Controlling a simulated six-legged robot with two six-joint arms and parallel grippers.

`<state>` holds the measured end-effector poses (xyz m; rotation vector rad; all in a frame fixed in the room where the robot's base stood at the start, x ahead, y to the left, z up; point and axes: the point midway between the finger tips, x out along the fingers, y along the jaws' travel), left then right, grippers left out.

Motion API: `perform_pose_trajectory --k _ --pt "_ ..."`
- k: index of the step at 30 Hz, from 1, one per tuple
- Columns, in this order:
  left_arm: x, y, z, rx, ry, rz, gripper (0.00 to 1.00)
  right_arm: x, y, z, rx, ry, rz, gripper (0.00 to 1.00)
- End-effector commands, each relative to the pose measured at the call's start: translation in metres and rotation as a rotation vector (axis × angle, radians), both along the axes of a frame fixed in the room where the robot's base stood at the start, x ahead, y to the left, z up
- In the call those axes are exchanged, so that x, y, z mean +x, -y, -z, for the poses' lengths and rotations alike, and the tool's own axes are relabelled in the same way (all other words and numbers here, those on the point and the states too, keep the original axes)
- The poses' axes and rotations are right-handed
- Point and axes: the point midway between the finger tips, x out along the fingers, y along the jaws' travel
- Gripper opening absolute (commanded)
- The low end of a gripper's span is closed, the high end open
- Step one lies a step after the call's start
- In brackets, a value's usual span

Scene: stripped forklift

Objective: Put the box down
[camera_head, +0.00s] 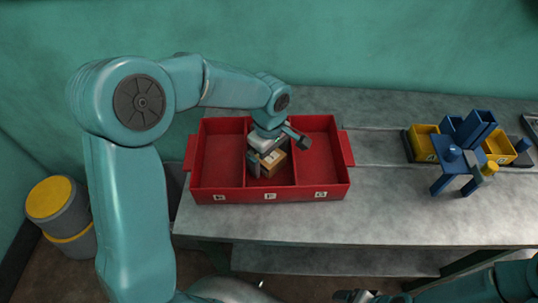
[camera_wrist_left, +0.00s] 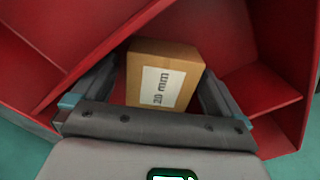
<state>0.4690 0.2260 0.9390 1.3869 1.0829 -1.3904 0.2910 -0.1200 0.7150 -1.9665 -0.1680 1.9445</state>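The box (camera_head: 271,164) is a small brown carton in the middle compartment of the red tray (camera_head: 237,197). In the left wrist view the box (camera_wrist_left: 163,76) shows a white label reading "20 mm". My left gripper (camera_head: 268,157) reaches down into that compartment from above. Its fingers stand on either side of the box, with narrow gaps visible in the left wrist view (camera_wrist_left: 160,88), so it looks open around the box. The box's underside is hidden. Part of my right gripper (camera_head: 355,296) shows at the bottom edge; its fingers are unclear.
The tray stands on a grey metal bench (camera_head: 390,215), its left and right compartments empty. Yellow bins (camera_head: 425,142) and a blue fixture (camera_head: 462,155) stand to the right. Bare bench lies between.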

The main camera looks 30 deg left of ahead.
Motion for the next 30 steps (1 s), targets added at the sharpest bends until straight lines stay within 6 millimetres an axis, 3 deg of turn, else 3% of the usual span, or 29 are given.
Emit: perform_pose_trajectory --k 8,21,30 --pt "0.001 0.0 -0.012 0.001 0.002 0.0 1.0 0.0 0.0 -0.003 0.0 0.0 0.0 0.8" --pt "0.001 0.0 -0.106 0.0 0.003 0.001 1.0 0.0 0.0 -0.003 0.0 0.0 0.0 0.8" --pt "0.0 0.0 -0.124 -0.001 -0.001 0.0 1.0 0.0 0.0 -0.004 0.0 0.0 0.0 0.8"
